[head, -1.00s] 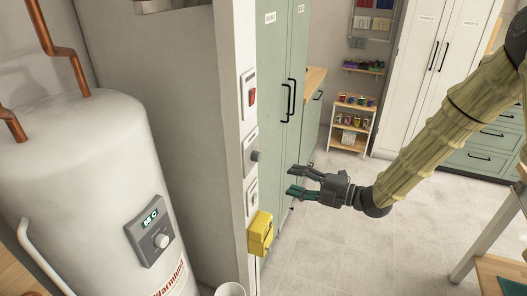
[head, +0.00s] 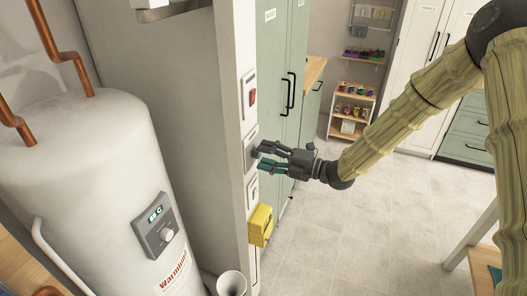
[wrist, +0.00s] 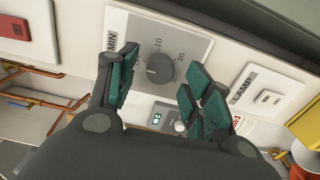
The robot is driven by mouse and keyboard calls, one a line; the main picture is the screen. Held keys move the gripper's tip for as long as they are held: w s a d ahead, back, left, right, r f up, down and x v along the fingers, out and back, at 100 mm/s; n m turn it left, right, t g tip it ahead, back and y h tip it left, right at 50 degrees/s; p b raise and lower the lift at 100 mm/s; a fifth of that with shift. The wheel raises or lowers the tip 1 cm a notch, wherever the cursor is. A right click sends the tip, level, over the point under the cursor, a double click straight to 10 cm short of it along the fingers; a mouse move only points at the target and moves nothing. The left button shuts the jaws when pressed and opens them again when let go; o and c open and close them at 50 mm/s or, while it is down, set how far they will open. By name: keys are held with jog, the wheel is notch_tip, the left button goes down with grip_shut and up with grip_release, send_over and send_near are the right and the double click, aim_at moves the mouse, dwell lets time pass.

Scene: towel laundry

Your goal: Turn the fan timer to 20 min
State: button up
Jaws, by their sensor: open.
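The fan timer is a grey plate (wrist: 197,47) with a round dark grey knob (wrist: 160,68) on the white wall end. The plate reads MIN, with 10 and 20 printed around the knob. I cannot clearly tell which mark the knob points to. My gripper (wrist: 160,87) is open, with green-padded fingers on either side of the knob in the wrist view; contact is not clear. In the head view my gripper (head: 262,156) reaches the timer plate (head: 250,146) from the right, and its fingertips partly hide the knob.
A lamp switch (wrist: 268,97) sits beside the timer, below it in the head view. A red switch (head: 252,97) is above and a yellow box (head: 260,224) lower down. A white boiler (head: 95,190) stands left. Green cabinet doors (head: 275,60) are behind; the floor is clear.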

jog(key=shift+w+a, duration=0.2)
jog(key=shift+a, duration=0.35)
jog(key=c, duration=1)
jog(key=shift+c, duration=0.2)
jog(key=shift+f+m, duration=0.1)
jog(key=shift+m, duration=0.2)
